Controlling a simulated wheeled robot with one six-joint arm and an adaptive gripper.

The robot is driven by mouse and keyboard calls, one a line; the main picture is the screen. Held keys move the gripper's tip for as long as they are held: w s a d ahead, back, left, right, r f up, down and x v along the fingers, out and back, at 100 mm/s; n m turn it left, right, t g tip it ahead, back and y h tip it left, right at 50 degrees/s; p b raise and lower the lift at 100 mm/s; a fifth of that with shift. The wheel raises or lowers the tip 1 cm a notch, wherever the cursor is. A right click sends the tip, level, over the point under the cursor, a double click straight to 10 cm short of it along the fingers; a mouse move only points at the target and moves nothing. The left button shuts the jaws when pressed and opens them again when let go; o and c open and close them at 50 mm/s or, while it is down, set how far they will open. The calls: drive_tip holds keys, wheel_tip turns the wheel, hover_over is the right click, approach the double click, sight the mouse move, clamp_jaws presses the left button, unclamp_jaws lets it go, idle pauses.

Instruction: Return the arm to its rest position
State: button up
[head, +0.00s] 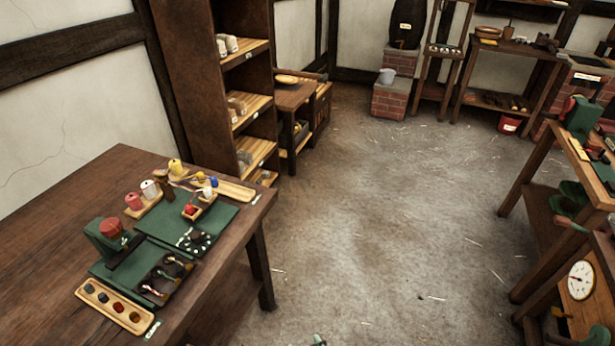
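I cannot make out my gripper in the head view, and no arm link is clearly visible. A small grey-green piece (319,340) pokes in at the bottom edge, cut off by the frame. I cannot tell what it is. Nothing is seen being held.
A dark wooden table (60,225) at the left bears green mats, spools and small trays. A shelf unit (200,60) stands behind it. A workbench (540,170) with a white dial (581,281) below is at the right. The floor (380,230) between them is clear, with straw bits.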

drive_tip(key=s+d+r+m+t+h, duration=0.1)
drive_tip(key=s+d+r+m+t, duration=0.15)
drive_tip(key=s+d, duration=1.2)
drive_tip(key=s+d+r+m+t+h, duration=0.1)
drive_tip(key=s+d+r+t+h, duration=0.1)
drive_tip(key=s+r, duration=1.1)
drive_tip(key=shift+s+d+r+t, duration=0.3)
drive_tip(key=shift+s+d+t, duration=0.6)
drive_tip(key=shift+d, duration=0.3)
drive_tip(key=shift+m, duration=0.25)
